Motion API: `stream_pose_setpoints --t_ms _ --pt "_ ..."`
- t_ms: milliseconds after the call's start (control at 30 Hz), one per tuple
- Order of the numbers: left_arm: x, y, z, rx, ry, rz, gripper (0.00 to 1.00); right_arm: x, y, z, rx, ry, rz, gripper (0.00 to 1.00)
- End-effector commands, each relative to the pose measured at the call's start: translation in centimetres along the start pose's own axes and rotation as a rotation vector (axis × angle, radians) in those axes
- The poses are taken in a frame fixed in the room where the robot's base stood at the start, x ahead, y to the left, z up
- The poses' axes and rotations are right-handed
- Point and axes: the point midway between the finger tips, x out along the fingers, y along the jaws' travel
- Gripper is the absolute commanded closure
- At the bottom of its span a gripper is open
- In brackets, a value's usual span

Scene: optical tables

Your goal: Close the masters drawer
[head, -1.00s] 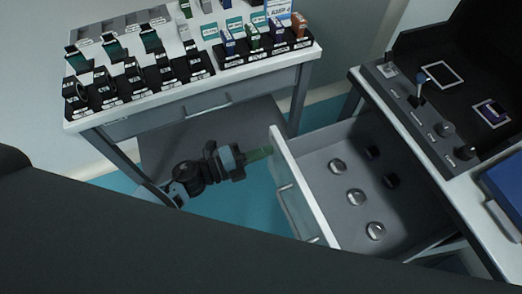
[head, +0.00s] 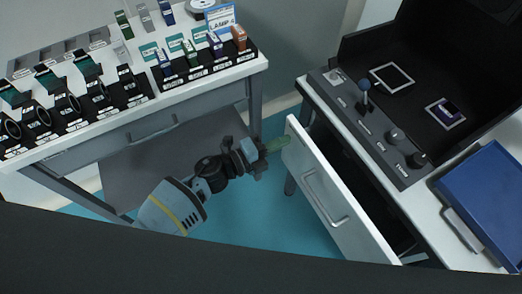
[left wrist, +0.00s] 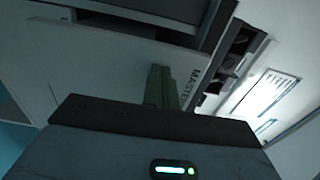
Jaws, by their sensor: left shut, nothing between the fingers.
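The masters drawer (head: 335,195) is a white-fronted drawer under the right-hand table, with a bar handle (head: 325,197) on its front. It stands only partly out, and most of its inside is hidden in the head view. In the left wrist view the drawer front (left wrist: 110,60) shows part of the lettering "MASTE". My left gripper (head: 278,144) is shut and empty, with its greenish fingers at the far end of the drawer front, touching it or very near. The fingers also show in the left wrist view (left wrist: 160,88). My right gripper is not in view.
The right-hand table carries a control panel (head: 375,130) with knobs and a joystick, a dark enclosure, and a blue tray (head: 490,195). The left table (head: 150,113) holds rows of labelled optics. Teal floor (head: 250,220) is clear between the tables.

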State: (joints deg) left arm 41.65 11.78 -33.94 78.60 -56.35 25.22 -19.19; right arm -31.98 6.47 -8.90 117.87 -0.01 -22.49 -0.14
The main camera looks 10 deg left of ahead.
Motion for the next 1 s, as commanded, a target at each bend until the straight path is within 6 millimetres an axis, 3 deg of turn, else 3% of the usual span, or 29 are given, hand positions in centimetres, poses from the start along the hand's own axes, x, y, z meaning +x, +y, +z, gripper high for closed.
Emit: stream_pose_setpoints --t_ms 200,400,633,1000 --pt "5.3 0.3 -0.1 -0.001 0.002 -0.001 1.00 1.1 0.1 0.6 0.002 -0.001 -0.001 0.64" --pt "8.5 0.2 -0.1 -0.001 0.001 0.000 1.00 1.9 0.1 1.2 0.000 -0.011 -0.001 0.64" --pt "10.2 0.1 0.0 0.000 0.000 0.001 1.00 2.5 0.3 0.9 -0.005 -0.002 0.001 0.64" --pt "10.8 -0.2 0.0 0.001 -0.002 -0.002 1.00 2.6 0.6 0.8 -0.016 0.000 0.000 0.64"
